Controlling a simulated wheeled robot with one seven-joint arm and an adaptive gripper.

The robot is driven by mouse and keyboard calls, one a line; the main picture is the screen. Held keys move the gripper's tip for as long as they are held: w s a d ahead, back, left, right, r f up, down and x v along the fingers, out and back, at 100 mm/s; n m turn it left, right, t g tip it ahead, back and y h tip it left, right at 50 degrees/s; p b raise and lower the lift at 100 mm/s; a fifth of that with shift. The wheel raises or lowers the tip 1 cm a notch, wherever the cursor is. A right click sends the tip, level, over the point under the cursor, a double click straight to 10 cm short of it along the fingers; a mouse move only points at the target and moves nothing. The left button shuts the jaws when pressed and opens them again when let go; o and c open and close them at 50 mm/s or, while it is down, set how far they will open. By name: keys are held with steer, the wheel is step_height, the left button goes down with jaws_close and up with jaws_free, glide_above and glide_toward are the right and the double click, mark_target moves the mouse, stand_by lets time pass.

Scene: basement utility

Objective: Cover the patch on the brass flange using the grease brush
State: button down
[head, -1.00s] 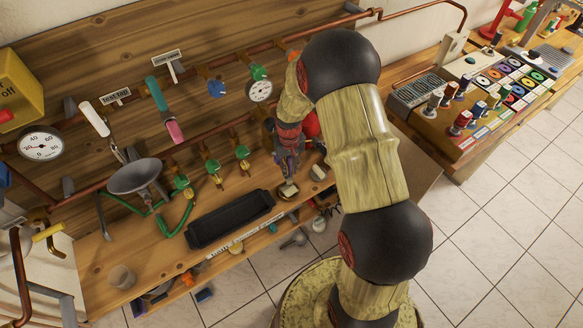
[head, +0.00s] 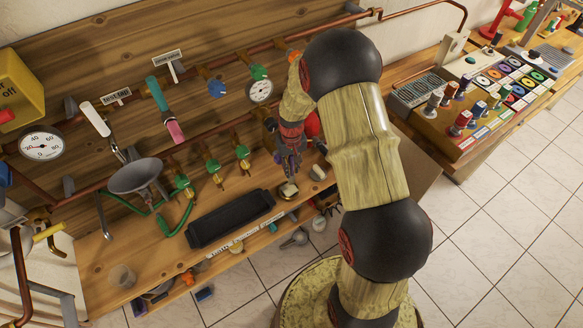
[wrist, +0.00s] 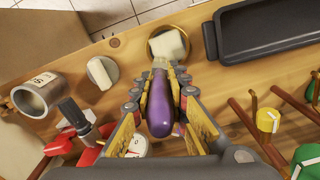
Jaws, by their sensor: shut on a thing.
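My gripper (wrist: 162,98) is shut on the purple-handled grease brush (wrist: 160,110) in the wrist view. The brush points away from me, with its tip end at the near edge of the brass flange (wrist: 166,28). A pale cream block-like shape (wrist: 167,44) covers much of the flange's face. I cannot tell whether it is the patch, or whether the bristles touch it. In the head view my gripper (head: 289,158) is just above the flange (head: 281,190), near the bench's front edge. The brush is hard to make out there.
A black tray (head: 235,221) lies left of the flange. A grey disc with another cream block (wrist: 102,72) and a metal cup (wrist: 38,95) stand on its other side. Green-handled valves (head: 243,153) and copper pipes rise behind.

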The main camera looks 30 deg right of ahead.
steer(key=shift+a, duration=0.35)
stand_by(0.5)
steer(key=shift+a, duration=0.15)
steer(key=shift+s+a, duration=0.15)
steer(key=shift+a, duration=1.05)
steer(key=shift+a+f, duration=0.1)
stand_by(0.4)
steer(key=shift+p, duration=0.55)
stand_by(2.4)
